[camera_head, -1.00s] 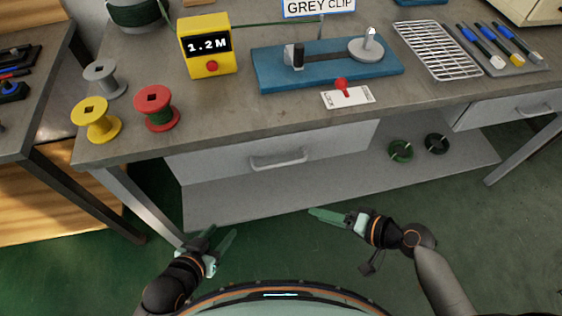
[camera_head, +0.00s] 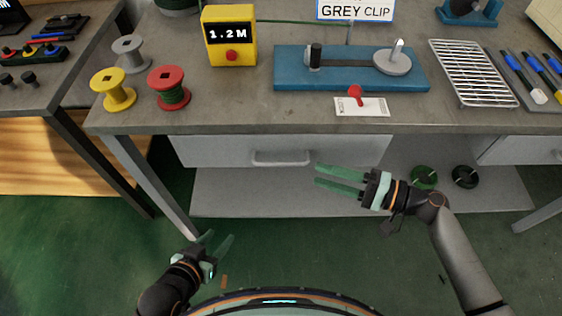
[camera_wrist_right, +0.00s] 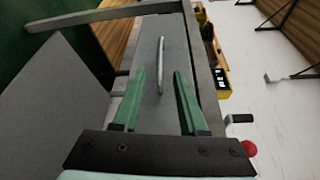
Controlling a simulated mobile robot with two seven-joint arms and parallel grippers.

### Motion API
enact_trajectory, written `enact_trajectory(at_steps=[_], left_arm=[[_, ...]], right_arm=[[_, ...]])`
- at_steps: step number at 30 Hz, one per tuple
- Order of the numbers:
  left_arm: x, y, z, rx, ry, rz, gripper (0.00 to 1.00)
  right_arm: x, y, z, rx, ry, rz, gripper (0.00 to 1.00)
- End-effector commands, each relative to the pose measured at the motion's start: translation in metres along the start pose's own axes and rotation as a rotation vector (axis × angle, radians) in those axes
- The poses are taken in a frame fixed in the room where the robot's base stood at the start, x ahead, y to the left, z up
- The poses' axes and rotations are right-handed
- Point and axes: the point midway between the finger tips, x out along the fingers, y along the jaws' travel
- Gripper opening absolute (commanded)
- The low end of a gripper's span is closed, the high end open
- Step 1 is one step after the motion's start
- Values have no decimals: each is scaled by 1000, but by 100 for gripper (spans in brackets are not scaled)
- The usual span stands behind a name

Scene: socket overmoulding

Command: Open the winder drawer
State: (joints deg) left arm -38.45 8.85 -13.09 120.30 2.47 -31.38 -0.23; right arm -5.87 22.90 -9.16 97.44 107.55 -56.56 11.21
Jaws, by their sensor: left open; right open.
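The winder drawer (camera_head: 240,150) is a grey front under the bench top, flush with the bench frame. Its pale bar handle (camera_head: 282,159) is in the middle of the front. My right gripper (camera_head: 316,174) is open and empty, to the right of the handle and a little below it, fingers pointing left. In the right wrist view the handle (camera_wrist_right: 161,65) shows beyond and between the two green fingers (camera_wrist_right: 158,78), apart from them. My left gripper (camera_head: 220,240) is open and empty, low at the left over the green floor, away from the drawer.
The bench top (camera_head: 240,108) overhangs the drawer, and a lower shelf (camera_head: 260,195) lies below it with green and black coils (camera_head: 424,177). A second drawer (camera_head: 520,150) is at the right. The blue winder (camera_head: 290,82) and a switch card (camera_head: 362,106) sit on top.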

Motion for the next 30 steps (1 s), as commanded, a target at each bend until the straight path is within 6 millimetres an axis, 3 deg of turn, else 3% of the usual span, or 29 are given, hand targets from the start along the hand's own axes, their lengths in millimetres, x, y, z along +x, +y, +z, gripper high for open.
enact_trajectory(at_steps=[9, 15, 28, 30], left_arm=[[2, -1, -1, 1, 2, -2, 50], [2, -1, -2, 3, 9, -3, 50], [2, -1, -6, 6, 23, -3, 50], [2, -1, -7, 6, 24, -3, 50]], right_arm=[[67, -2, 0, -1, -1, -3, 42], [95, 0, 0, -2, -1, -1, 42], [107, 0, 0, -2, 0, 1, 42], [107, 0, 0, -2, 0, 1, 37]])
